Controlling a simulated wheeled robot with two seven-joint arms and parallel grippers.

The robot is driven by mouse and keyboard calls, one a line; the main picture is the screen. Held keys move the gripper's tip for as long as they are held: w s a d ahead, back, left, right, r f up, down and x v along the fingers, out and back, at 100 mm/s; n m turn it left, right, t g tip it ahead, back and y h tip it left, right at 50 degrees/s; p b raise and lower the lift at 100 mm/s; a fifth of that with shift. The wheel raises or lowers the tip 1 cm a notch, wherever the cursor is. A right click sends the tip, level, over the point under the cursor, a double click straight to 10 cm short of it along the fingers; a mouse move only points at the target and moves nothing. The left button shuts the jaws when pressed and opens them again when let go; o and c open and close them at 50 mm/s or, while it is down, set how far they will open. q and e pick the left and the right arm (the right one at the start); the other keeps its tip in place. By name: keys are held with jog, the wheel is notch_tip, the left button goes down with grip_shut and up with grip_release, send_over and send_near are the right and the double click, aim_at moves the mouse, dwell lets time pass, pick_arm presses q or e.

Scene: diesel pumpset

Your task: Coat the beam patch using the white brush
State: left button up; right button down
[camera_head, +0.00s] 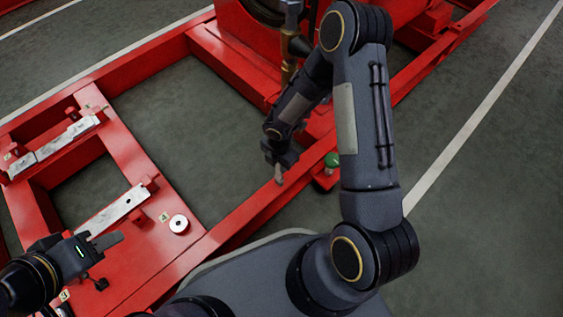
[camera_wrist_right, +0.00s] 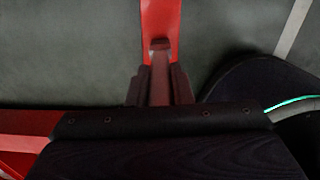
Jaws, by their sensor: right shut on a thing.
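My right gripper (camera_head: 279,163) is shut on a small tool, taken to be the brush (camera_head: 279,179), over the near red beam (camera_head: 250,212). Only its pale tip shows in the head view. In the right wrist view the brush (camera_wrist_right: 160,72) looks dull reddish in shadow between the fingers, pointing along the red beam (camera_wrist_right: 161,18). I cannot tell whether its tip touches the beam. No distinct patch can be made out there. My left gripper (camera_head: 106,243) is low over the red deck at the left; its jaw state is unclear.
A light metal bar (camera_head: 122,208) and a pale ring (camera_head: 179,223) lie on the red deck. Another bar (camera_head: 60,143) lies farther left. A green-topped item (camera_head: 332,159) stands beside the beam. A brass-coloured post (camera_head: 289,62) rises behind my right arm. The frame's middle opening shows bare floor.

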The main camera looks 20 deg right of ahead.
jog(key=s+a+b, duration=0.3)
jog(key=a, duration=0.7)
jog(key=shift+s+a, duration=0.15)
jog(key=shift+s, duration=0.15)
dwell(2.3)
